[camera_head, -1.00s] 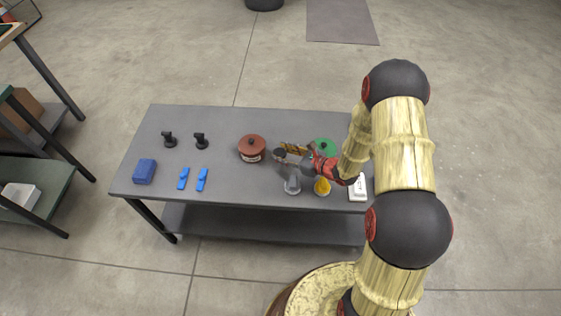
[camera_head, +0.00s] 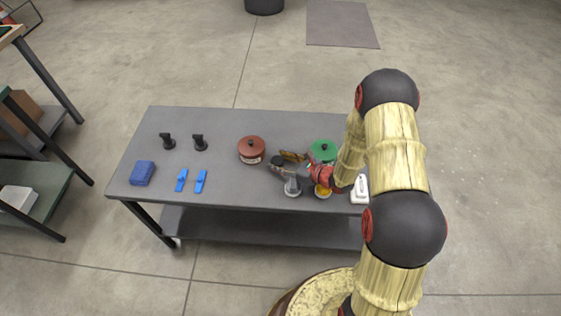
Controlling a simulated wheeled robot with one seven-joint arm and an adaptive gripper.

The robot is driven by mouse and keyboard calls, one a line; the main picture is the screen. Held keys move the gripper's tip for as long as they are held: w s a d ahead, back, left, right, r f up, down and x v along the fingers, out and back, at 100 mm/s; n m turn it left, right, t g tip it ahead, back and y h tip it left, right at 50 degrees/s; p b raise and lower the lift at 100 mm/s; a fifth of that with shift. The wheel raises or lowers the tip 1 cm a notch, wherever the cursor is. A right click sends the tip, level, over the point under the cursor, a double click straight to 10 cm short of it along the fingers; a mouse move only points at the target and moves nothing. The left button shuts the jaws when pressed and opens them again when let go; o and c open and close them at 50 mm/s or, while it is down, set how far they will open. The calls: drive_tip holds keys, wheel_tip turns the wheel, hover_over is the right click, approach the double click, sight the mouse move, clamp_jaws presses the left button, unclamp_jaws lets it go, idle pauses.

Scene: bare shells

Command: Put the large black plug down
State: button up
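My gripper (camera_head: 284,166) reaches in from the right over the right half of the grey table (camera_head: 225,115). It appears shut on a dark round-ended piece, the large black plug (camera_head: 277,160), at its tip. The plug is small in view and partly covered by the fingers. I cannot tell whether it touches the tabletop. Two other black upright pieces, one at the left (camera_head: 167,141) and one beside it (camera_head: 200,142), stand on the left part of the table.
A red-brown lidded pot (camera_head: 251,152) stands just left of my gripper, and a green pot (camera_head: 322,150) behind it. A grey-white cup (camera_head: 293,187), yellow cup (camera_head: 323,191) and white box (camera_head: 360,191) are near the front. A blue block (camera_head: 142,173) and two blue pieces lie left.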

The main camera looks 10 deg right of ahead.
drive_tip(key=shift+o, duration=0.8)
